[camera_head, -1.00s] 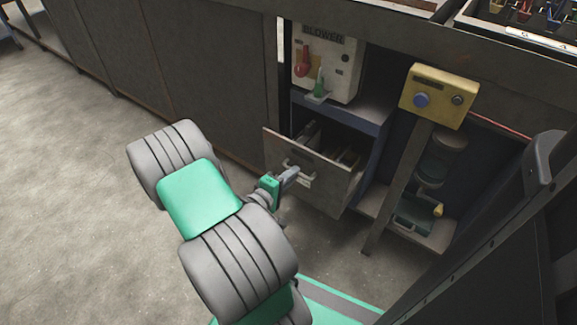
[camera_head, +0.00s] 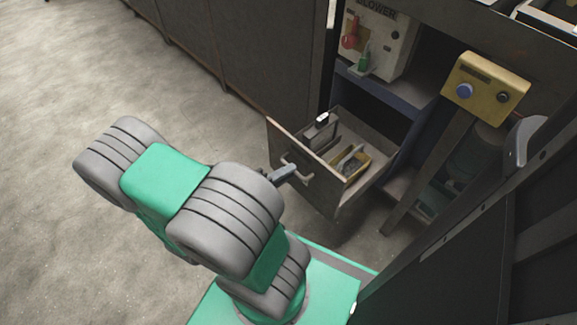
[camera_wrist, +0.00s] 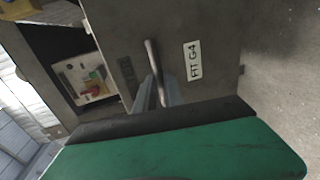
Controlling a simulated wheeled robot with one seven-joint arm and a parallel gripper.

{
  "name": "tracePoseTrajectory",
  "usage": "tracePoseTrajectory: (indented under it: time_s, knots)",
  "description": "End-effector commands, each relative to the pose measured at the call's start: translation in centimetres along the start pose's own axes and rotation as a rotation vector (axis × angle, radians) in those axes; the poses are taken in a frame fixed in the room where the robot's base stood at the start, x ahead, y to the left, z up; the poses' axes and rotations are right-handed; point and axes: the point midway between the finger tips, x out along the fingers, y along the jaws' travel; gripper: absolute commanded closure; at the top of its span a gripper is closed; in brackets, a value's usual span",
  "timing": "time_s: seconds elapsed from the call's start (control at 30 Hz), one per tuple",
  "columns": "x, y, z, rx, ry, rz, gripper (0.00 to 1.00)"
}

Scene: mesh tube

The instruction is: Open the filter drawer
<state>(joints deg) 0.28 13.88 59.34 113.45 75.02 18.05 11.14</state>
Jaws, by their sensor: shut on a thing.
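The filter drawer (camera_head: 322,197) is a grey-brown drawer pulled well out of the cabinet below the blower panel, and its inside shows. Its front carries a metal bar handle (camera_wrist: 152,62) and a white label reading "FIT G4" (camera_wrist: 194,61) in the wrist view. My gripper (camera_head: 290,171) is at the drawer front, shut on the handle. In the wrist view its fingers (camera_wrist: 158,92) close around the lower end of the bar; the exact contact is partly hidden.
Inside the drawer are a dark item with a white top (camera_head: 321,125) and a yellow-edged tray (camera_head: 352,163). The blower panel (camera_head: 374,39) is above. A yellow button box (camera_head: 486,84) on a post stands to the right. Open floor (camera_head: 60,80) lies left.

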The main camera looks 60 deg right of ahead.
Motion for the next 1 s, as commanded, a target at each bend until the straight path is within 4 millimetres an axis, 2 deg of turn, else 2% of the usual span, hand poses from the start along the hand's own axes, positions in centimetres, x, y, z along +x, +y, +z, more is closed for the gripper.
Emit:
tracePoseTrajectory:
  time_s: [0.43,0.47,0.7,1.0]
  knots:
    - [-0.08,-0.04,0.55,-0.006,-0.016,0.002,1.0]
    - [-0.08,-0.04,0.55,-0.006,-0.016,0.002,0.86]
    - [-0.14,-0.06,0.31,-0.003,-0.01,0.001,0.66]
    - [-0.41,0.03,0.22,-0.001,-0.008,0.0,0.66]
